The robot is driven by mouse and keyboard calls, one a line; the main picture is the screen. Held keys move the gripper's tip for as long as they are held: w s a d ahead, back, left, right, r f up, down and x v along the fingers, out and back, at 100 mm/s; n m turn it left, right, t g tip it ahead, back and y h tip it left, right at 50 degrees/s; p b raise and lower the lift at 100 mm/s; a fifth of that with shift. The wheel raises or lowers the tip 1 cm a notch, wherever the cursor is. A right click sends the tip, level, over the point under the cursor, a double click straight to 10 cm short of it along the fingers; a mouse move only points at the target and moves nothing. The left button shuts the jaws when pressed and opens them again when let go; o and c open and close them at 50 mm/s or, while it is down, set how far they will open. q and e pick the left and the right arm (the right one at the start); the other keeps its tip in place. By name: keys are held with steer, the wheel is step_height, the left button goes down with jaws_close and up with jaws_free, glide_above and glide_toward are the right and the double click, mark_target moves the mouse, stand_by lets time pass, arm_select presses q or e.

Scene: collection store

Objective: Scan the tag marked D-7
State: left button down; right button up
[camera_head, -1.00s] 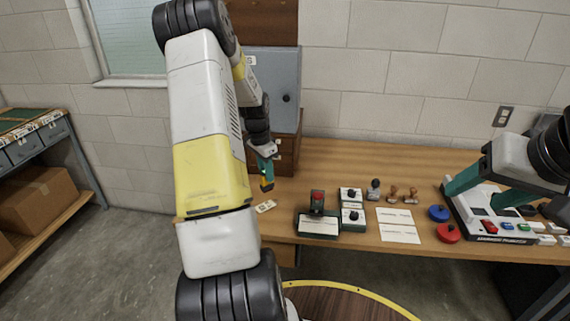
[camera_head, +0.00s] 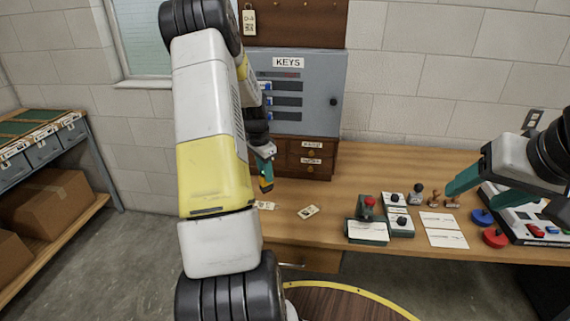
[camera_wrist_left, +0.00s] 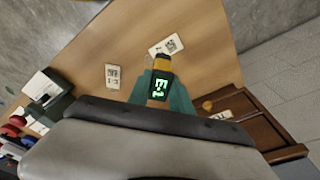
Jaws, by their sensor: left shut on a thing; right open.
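My left gripper (camera_head: 264,160) is shut on a dark handheld scanner with a yellow nose (camera_head: 266,184), above the left part of the desk. In the left wrist view the scanner (camera_wrist_left: 157,84) shows green characters that look like "E-1", between the teal fingers (camera_wrist_left: 158,92). Its nose points toward a pale tag (camera_wrist_left: 165,46) on the desk. A second tag (camera_wrist_left: 112,76) lies apart from it. In the head view two tags lie on the desk, one (camera_head: 265,205) beside my arm and one (camera_head: 308,211) to its right. I cannot read their marks. My right gripper (camera_head: 477,191) is open over the desk's right side.
A grey key cabinet (camera_head: 310,75) stands on small wooden drawers (camera_head: 311,159) behind my left gripper. A tag (camera_head: 249,20) hangs on the board above. Stamps, cards (camera_head: 442,229) and red and blue pads (camera_head: 494,238) fill the desk's right. A shelf with boxes (camera_head: 55,200) stands left.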

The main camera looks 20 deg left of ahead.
mark_target(266, 189)
arm_select(q)
steer(key=shift+a+f, duration=0.1)
steer(key=shift+f, duration=2.8)
steer(key=shift+f, duration=0.6)
steer(key=shift+r, duration=3.55)
